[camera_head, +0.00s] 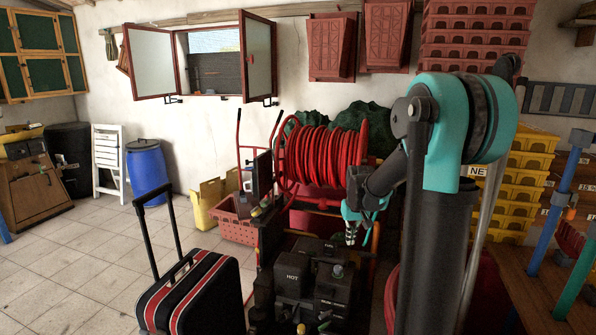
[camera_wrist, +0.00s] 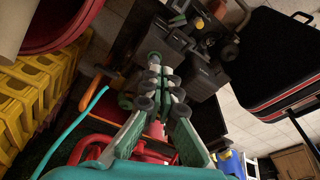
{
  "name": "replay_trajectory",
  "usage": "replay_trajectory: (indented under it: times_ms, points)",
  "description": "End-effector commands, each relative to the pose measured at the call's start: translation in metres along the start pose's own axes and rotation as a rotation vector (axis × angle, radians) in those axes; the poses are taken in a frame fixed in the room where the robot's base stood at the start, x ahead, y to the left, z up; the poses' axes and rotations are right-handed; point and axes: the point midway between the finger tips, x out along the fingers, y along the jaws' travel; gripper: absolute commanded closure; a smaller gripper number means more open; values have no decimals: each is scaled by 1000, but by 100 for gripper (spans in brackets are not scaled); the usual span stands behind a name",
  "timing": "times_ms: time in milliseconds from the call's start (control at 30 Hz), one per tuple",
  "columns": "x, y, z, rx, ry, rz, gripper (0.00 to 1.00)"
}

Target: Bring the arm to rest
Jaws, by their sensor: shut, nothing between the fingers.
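My gripper (camera_head: 351,236) hangs at the end of my bent teal and dark arm, right of centre in the head view. Its fingers point down, in front of the red hose reel and near the dark machine (camera_head: 310,278) marked HOT. In the wrist view my gripper (camera_wrist: 158,75) is shut, with its green-grey fingers meeting at the tips and nothing held. Part of the gripper and wrist is hidden behind the upper arm in the head view. I cannot tell how far the fingertips are from the machine.
The red hose reel (camera_head: 322,152) stands behind my gripper. A black and red suitcase (camera_head: 196,296) stands at the front left. Yellow crates (camera_head: 524,178) are stacked at the right, beside blue posts (camera_head: 560,190). A blue barrel (camera_head: 147,172) stands farther back. Tiled floor (camera_head: 75,260) is open at the left.

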Motion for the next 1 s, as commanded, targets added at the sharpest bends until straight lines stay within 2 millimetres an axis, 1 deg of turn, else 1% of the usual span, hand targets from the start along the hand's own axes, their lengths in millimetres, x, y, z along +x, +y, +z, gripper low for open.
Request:
replay_trajectory:
  times_ms: [33, 133, 167, 200, 267, 300, 367, 400, 500, 600, 700, 800, 1000]
  points:
    - [-5, -1, 23, 7, 12, 1, 100]
    - [-12, -2, 63, 21, 35, 3, 100]
    - [-13, -2, 76, 25, 42, 3, 100]
    - [-14, -3, 92, 30, 51, 4, 100]
    - [-16, -4, 117, 37, 65, 5, 100]
    - [-15, -5, 134, 43, 75, 6, 100]
    - [-14, -6, 160, 51, 88, 7, 100]
    - [-13, -7, 176, 57, 98, 7, 100]
    - [-8, -9, 214, 69, 119, 9, 100]
    - [-2, -11, 244, 78, 137, 9, 100]
    - [2, -12, 263, 84, 147, 10, 100]
    - [5, -13, 273, 88, 153, 10, 100]
    - [5, -13, 275, 89, 155, 10, 100]
